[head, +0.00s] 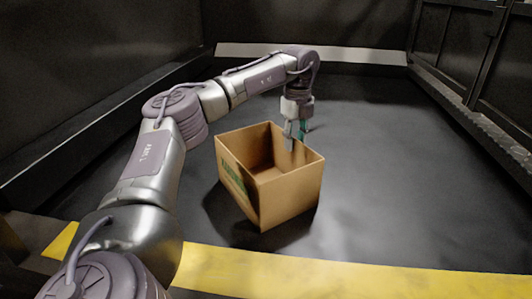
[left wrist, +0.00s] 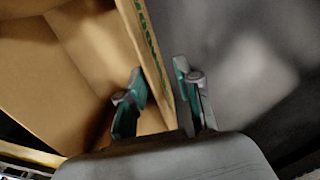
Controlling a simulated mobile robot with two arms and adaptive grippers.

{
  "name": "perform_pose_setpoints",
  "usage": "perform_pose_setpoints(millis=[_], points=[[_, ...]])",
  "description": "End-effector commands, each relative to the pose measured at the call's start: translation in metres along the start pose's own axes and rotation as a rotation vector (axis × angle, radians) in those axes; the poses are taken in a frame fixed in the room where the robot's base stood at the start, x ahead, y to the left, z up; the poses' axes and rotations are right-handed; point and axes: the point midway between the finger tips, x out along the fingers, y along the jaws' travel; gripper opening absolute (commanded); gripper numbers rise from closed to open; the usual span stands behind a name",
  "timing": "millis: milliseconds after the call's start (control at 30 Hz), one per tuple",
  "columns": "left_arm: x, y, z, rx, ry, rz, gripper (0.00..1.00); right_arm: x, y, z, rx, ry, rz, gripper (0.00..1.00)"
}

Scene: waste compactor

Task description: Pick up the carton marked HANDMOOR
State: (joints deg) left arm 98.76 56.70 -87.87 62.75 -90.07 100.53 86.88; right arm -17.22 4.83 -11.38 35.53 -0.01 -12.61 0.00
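An open-topped brown cardboard carton (head: 290,200) stands on the dark floor. Green print, too small to read, shows on its left front face. My left gripper (head: 296,142) points down at the carton's far right wall. In the left wrist view, the carton wall (left wrist: 150,62) with green marks on it runs between the two teal-edged fingers of my left gripper (left wrist: 158,92). One finger is inside the carton and one outside, with gaps beside the wall, so the gripper is open around it. The carton looks empty where its inside shows. My right gripper is out of view.
Dark walls (head: 100,75) enclose the floor at the left and back, and a ribbed ledge (head: 470,115) runs along the right. A yellow strip (head: 320,275) crosses the front edge. The floor right of the carton is clear.

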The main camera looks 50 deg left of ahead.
Motion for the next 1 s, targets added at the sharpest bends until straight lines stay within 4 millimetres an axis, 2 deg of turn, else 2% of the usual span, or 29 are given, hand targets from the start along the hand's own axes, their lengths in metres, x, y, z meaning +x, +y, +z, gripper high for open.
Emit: perform_pose_setpoints(millis=[167,300,600,800,1000], points=[[0.023,0.006,-0.003,0.001,0.001,0.007,0.33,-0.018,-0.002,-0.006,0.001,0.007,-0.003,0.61],[0.042,0.005,-0.003,-0.001,0.001,0.004,0.33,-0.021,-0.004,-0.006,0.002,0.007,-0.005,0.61],[0.048,0.005,-0.003,0.000,0.000,0.001,0.33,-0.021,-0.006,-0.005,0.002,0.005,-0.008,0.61],[0.048,0.005,-0.003,0.000,0.000,0.001,0.00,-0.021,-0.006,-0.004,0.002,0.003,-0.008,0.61],[0.048,0.005,-0.003,0.000,0.000,0.001,0.00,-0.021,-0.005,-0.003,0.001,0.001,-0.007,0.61]])
